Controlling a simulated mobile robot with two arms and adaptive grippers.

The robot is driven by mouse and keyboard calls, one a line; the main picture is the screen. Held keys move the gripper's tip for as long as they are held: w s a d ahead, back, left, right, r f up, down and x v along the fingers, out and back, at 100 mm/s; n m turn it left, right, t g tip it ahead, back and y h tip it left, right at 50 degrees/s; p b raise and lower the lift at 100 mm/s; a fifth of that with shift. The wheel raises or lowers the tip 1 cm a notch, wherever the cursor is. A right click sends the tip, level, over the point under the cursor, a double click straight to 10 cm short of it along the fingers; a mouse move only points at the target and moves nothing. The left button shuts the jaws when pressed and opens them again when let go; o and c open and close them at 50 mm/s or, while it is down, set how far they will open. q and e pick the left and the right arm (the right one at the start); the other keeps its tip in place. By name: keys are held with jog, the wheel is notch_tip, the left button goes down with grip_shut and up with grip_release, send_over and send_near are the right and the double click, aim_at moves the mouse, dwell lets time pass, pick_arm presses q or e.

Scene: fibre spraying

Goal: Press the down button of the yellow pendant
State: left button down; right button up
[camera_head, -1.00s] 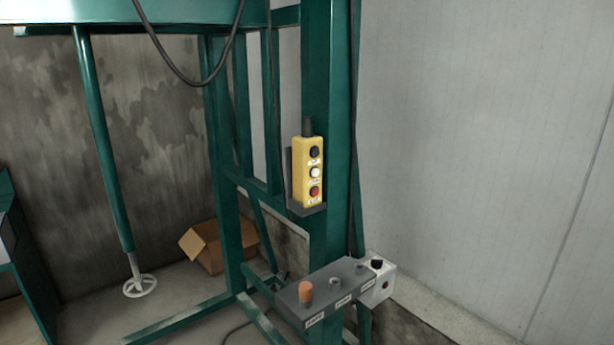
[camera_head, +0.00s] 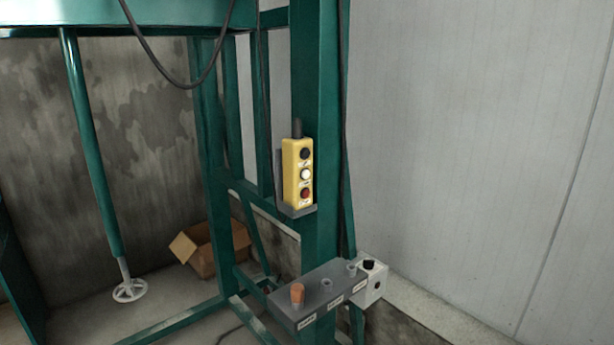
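The yellow pendant (camera_head: 291,174) sits upright in a small grey holder (camera_head: 298,211) on the green post, near the middle of the view. Its face carries a black button (camera_head: 305,154) at the top, a white button (camera_head: 305,174) in the middle and a red button (camera_head: 305,194) at the bottom. The small labels beside the buttons are too small to read. Neither of my grippers is in view.
A green post (camera_head: 318,90) carries both. A cardboard box (camera_head: 207,249) and a mixer shaft (camera_head: 92,150) stand left.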

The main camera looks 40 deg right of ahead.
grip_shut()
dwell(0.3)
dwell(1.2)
